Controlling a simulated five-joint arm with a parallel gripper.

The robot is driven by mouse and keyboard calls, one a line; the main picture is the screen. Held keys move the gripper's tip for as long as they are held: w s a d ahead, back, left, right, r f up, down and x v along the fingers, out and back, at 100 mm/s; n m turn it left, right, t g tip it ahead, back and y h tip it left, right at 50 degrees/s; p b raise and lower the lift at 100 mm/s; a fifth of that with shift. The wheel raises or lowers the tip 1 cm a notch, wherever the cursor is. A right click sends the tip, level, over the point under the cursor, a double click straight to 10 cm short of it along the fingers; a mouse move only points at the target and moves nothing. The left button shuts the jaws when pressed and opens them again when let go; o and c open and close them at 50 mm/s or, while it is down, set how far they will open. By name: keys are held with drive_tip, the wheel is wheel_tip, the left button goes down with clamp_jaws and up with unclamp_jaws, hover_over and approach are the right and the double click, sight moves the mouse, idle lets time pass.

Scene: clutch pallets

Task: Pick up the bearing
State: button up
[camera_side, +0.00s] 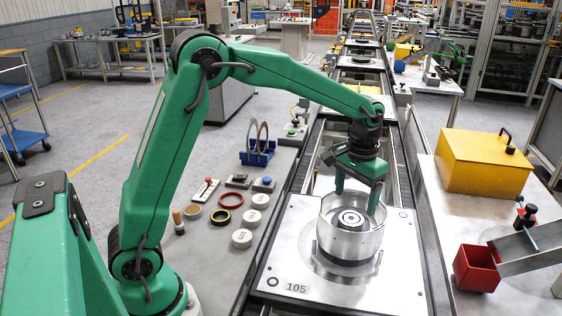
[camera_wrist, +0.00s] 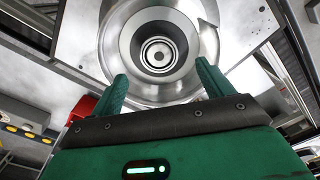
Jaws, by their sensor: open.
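In the wrist view the bearing (camera_wrist: 158,54) shows at the centre of the housing (camera_wrist: 112,45), beyond the fingertips. My green gripper (camera_side: 357,203) is over the housing, with its fingers pointing down at the housing's opening. In the wrist view its two fingers (camera_wrist: 163,68) are spread apart with nothing between them. I cannot tell exactly how far the fingertips are from the bearing.
The housing's raised wall surrounds the bearing. To the left, a grey bench holds white discs (camera_side: 242,239), a red ring (camera_side: 231,200) and a blue rack (camera_side: 257,152). To the right stand a yellow box (camera_side: 482,162) and a red bin (camera_side: 476,268). The pallet's front is clear.

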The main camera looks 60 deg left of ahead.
sight(351, 218)
drive_tip(key=shift+s+f, duration=0.15)
drive_tip(key=shift+f, duration=2.45)
drive_tip(key=c, duration=1.1)
drive_tip(key=shift+r, duration=0.2)
drive_tip(key=shift+r, duration=0.55)
drive_tip(key=r, duration=0.2)
drive_tip(key=d+r, duration=0.1)
drive_tip(key=shift+s+r, duration=0.1)
drive_tip(key=shift+s, duration=0.15)
drive_tip(key=s+d+r, duration=0.2)
drive_tip(key=d, duration=0.1)
drive_tip(key=s+d+r, duration=0.4)
drive_tip(key=d, duration=0.1)
drive_tip(key=shift+s+d+r, duration=0.15)
drive_tip(key=shift+s+d, duration=0.05)
drive_tip(key=shift+d, duration=0.1)
